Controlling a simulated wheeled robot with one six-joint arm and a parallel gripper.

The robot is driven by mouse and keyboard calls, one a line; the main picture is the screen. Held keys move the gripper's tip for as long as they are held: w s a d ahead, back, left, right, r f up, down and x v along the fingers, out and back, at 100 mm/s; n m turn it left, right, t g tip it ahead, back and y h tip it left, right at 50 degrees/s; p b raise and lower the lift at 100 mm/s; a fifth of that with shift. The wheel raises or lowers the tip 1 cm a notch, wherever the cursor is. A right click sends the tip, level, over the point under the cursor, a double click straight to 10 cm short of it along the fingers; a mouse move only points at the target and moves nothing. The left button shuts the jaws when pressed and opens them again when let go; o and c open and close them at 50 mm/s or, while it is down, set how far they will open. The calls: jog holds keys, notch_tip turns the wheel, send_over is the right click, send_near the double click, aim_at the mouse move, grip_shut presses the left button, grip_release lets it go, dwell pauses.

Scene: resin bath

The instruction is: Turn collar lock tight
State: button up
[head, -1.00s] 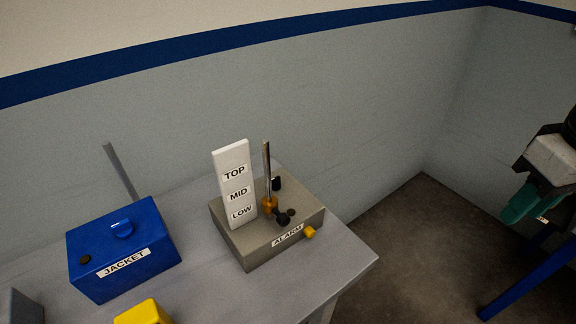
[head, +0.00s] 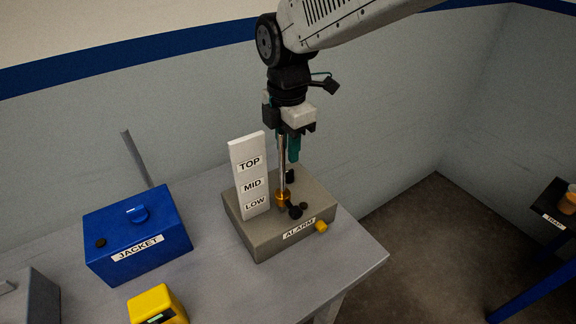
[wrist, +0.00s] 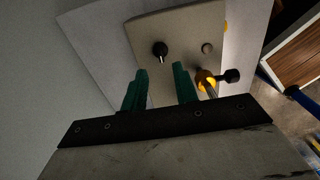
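A grey alarm box (head: 265,238) carries a thin upright metal rod (head: 282,155) with a brass collar (head: 283,198) low on it. A black knob (head: 295,212) sticks out from the collar; in the wrist view the collar (wrist: 205,80) and its knob (wrist: 232,75) are right of my fingers. My gripper (head: 293,150) points down above the box, close to the rod. In the wrist view my gripper (wrist: 160,78) has its green fingers apart and nothing between them. A second black knob (wrist: 160,48) on the box shows beyond the gap between my fingers.
A white TOP/MID/LOW plate (head: 247,172) stands left of the rod. A yellow button (head: 321,226) is on the alarm box's front. A blue JACKET box (head: 137,235) and a yellow device (head: 157,305) are further left on the table. A dark tray stand (head: 556,202) is at the right.

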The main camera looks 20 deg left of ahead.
aim_at(288, 171)
notch_tip(288, 171, down, 6)
jog(key=shift+d+f, duration=0.1)
grip_shut()
